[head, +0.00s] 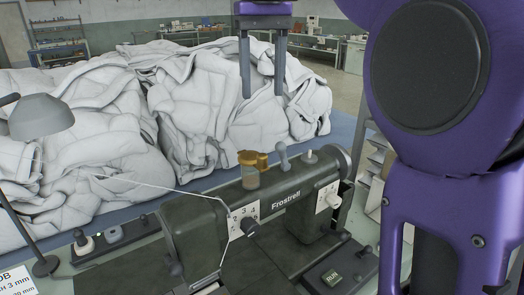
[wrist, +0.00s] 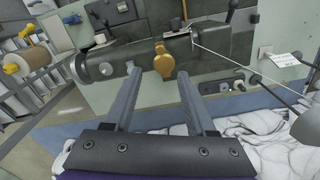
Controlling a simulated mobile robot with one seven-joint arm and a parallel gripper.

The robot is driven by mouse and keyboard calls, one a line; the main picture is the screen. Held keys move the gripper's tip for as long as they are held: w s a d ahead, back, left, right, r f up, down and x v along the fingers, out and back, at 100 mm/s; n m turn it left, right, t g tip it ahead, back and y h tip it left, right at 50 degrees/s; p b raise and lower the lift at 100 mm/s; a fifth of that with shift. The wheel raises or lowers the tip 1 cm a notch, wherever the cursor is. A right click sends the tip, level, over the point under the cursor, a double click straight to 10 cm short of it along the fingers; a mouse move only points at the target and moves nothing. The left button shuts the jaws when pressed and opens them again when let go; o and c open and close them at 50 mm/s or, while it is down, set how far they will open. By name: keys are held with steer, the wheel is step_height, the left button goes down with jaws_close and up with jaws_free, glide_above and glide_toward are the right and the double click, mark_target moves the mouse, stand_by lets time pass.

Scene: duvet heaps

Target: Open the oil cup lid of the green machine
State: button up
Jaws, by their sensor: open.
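The dark green machine (head: 285,205), marked Frostrell, stands on a bench in the lower middle of the head view. In the wrist view, the brass lid (wrist: 164,62) shows between and just beyond the fingertips of my gripper (wrist: 160,75), against the machine body (wrist: 215,48).
A grey lever (head: 283,157) rises just right of the cup. A white thread (head: 135,182) runs to the machine from the left. A desk lamp (head: 40,117) stands at the left. White duvet heaps (head: 205,95) fill the table behind. A RUN switch box (head: 337,272) sits front right.

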mark_target(262, 155)
step_height(262, 155, down, 14)
steer(key=b, duration=0.3)
steer(key=shift+r+b, duration=0.25)
steer(key=shift+b, duration=0.05)
jaws_close()
stand_by(1.1)
